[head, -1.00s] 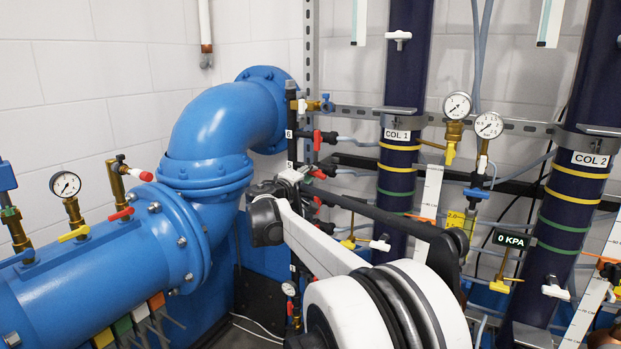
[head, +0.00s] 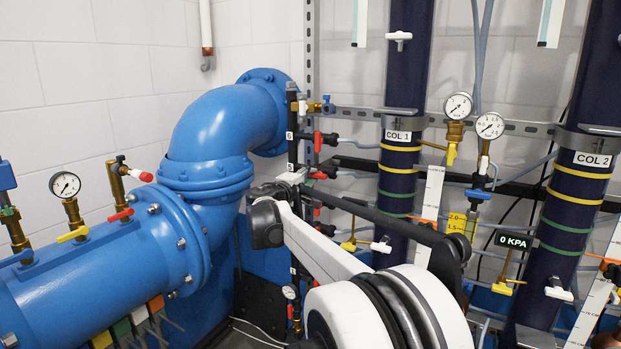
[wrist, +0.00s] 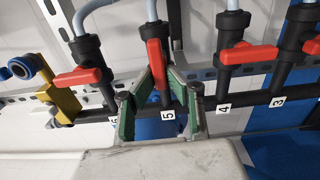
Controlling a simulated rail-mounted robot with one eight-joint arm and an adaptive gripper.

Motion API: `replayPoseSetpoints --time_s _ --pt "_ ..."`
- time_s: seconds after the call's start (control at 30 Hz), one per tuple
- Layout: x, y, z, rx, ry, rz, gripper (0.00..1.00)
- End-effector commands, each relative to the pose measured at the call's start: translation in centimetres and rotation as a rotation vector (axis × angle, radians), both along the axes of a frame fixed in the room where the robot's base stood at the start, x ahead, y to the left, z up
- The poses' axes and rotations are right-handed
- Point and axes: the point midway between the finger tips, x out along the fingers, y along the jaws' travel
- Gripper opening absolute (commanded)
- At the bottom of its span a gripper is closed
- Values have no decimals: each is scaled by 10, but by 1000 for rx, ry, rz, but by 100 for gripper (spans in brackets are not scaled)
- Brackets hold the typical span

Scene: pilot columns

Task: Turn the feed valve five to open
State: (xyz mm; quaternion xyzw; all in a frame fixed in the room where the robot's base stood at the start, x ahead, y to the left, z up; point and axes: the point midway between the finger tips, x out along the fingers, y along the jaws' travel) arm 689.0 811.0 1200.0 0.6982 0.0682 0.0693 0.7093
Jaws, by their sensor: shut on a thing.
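Feed valve five is a black valve with a red lever (wrist: 157,62), above the white label 5 (wrist: 168,115) on the black manifold pipe (wrist: 245,107) in the wrist view. Its lever lies in line with the valve body. My gripper (wrist: 161,75) has its green-padded fingers on both sides of this lever, shut on it. The levers of valve four (wrist: 248,54) and valve six (wrist: 80,78) lie crosswise to their bodies. In the head view, my gripper (head: 293,176) is at the upright manifold (head: 292,110), below the label 6, and its fingertips are hard to make out.
A yellow fitting (wrist: 62,90) stands left of valve six, and valve three (wrist: 311,47) is to the right. The large blue pipe (head: 95,275) is left of my arm. Column one (head: 405,70) and thin hoses stand close on the right.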

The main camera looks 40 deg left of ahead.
Motion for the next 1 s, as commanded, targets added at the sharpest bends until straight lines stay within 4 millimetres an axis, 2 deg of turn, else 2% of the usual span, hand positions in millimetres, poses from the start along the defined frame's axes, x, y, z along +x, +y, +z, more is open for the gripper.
replayPoseSetpoints --time_s 0.03,0.07,0.2,0.57,0.67,1.0 --pt "0 0 0 -1 0 0 0" --pt "0 0 0 -1 0 0 15" --pt "0 0 0 0 0 0 31" --pt "-7 -1 0 0 0 1 31" --pt "-20 -3 0 0 0 2 31" --pt "-84 -16 0 0 0 3 31"
